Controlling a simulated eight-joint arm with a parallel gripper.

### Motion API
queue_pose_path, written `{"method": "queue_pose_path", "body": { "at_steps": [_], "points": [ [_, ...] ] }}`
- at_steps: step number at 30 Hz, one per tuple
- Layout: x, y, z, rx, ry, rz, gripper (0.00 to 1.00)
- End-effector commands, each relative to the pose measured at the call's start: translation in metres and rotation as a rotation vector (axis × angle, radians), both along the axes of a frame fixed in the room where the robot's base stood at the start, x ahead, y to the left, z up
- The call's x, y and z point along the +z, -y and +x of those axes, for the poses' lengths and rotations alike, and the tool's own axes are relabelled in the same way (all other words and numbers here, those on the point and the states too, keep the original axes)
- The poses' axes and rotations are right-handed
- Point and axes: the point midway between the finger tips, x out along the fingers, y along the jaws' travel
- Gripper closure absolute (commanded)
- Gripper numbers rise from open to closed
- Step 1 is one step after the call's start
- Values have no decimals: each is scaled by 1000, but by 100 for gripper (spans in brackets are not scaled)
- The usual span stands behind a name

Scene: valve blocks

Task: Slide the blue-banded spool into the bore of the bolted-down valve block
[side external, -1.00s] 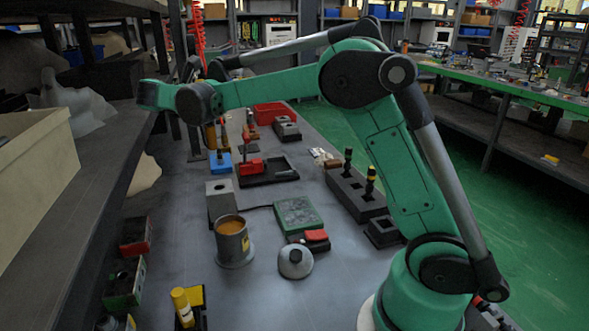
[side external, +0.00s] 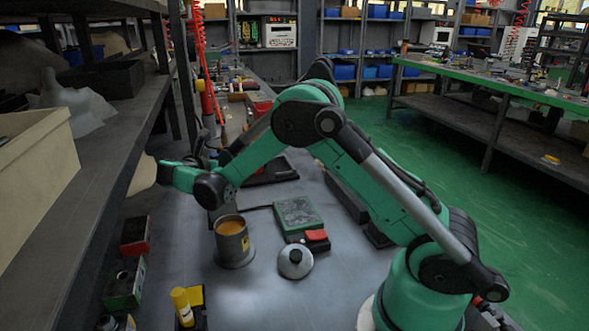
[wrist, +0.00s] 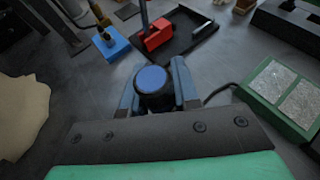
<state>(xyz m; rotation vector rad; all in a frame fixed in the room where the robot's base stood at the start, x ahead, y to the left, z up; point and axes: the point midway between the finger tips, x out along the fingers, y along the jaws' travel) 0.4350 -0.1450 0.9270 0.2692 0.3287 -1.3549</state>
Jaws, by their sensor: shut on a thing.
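My gripper (wrist: 155,76) is shut on the spool (wrist: 153,84) in the wrist view. The spool is dark with a blue end face towards the camera, and it sits between the two blue-grey fingers. Its far end is hidden. In the side view my arm hides the fingers and spool. A grey block (side external: 221,210), likely the valve block, stands on the bench just below my wrist, mostly covered by the arm. In the wrist view that block and its bore are hidden behind the gripper, so I cannot tell whether the spool touches it.
A metal pot (side external: 232,252) stands close in front of the grey block, with a round lid (side external: 295,261) to its right. A green-framed pad (side external: 298,217) with a cable lies right. A red clamp-like piece (wrist: 157,36) and blue base (wrist: 110,46) stand beyond. Shelving (side external: 95,190) runs left.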

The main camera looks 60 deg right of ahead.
Motion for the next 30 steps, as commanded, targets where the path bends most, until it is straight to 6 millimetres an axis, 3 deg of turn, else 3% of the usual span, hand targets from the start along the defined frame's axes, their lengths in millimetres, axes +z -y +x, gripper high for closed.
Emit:
{"method": "queue_pose_path", "body": {
  "at_steps": [15,16,19,30],
  "points": [
    [-11,0,0,0,0,-1,100],
    [-12,0,0,0,0,0,69],
    [-12,0,0,0,0,0,43],
    [-7,0,0,0,0,0,43]
  ]
}}
